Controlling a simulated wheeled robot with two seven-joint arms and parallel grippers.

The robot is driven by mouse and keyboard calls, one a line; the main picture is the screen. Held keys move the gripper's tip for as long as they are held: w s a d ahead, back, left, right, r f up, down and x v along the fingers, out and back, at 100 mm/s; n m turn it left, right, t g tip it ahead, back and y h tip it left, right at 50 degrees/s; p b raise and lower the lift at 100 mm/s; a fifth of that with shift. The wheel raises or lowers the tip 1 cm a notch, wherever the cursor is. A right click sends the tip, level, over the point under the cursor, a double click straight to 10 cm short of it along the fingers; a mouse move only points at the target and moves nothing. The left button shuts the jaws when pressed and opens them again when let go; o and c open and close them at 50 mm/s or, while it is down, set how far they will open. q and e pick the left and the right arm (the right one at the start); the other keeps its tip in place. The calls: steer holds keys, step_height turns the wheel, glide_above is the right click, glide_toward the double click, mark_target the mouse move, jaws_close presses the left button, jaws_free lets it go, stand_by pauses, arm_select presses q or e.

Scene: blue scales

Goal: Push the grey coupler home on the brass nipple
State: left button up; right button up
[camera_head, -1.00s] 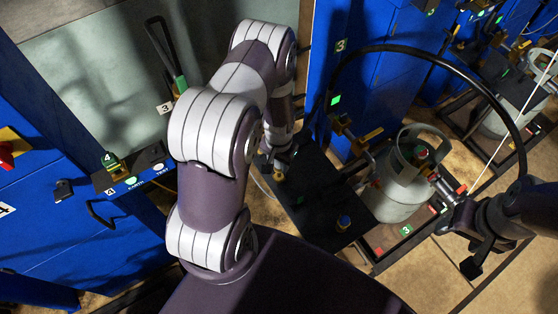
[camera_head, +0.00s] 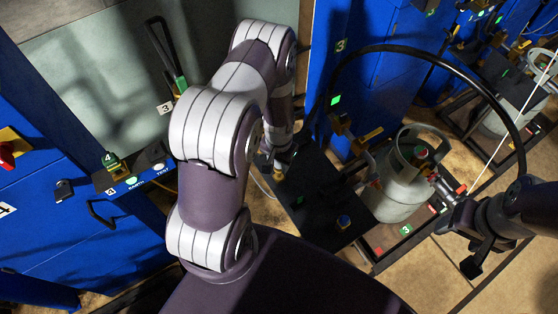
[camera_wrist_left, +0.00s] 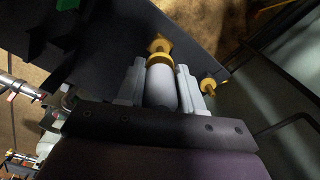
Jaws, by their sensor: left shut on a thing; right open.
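In the left wrist view, my left gripper (camera_wrist_left: 161,88) is shut on the grey coupler (camera_wrist_left: 160,86), a smooth grey cylinder between its two pale fingers. The brass nipple (camera_wrist_left: 159,45) shows directly beyond the coupler's front end, in line with it. A brass ring lies between them; I cannot tell how far the coupler sits over the nipple. In the head view, my left gripper (camera_head: 279,167) is small and partly hidden by my own arm, over the black plate. My right gripper (camera_head: 441,184) is open at the right, beside the grey gas cylinder (camera_head: 393,202).
A black hose (camera_head: 440,59) arches over the cylinder. Blue cabinets (camera_head: 358,75) stand behind. A second small brass fitting (camera_wrist_left: 207,85) shows right of my left fingers in the left wrist view.

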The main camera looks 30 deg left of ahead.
mark_target(279, 167)
arm_select(q)
steer(key=shift+f+b, duration=1.2)
steer(key=shift+f, duration=0.35)
steer(key=shift+r, duration=0.1)
steer(key=shift+r+p, duration=1.1)
steer(key=shift+r, duration=0.05)
stand_by(0.6)
steer(key=shift+f+b, duration=0.85)
steer(key=shift+f, duration=0.4)
steer(key=o, duration=1.2)
steer(key=shift+c, duration=0.2)
steer(key=shift+r, duration=0.1)
step_height(279, 167, up, 13)
steer(key=shift+f, duration=0.2)
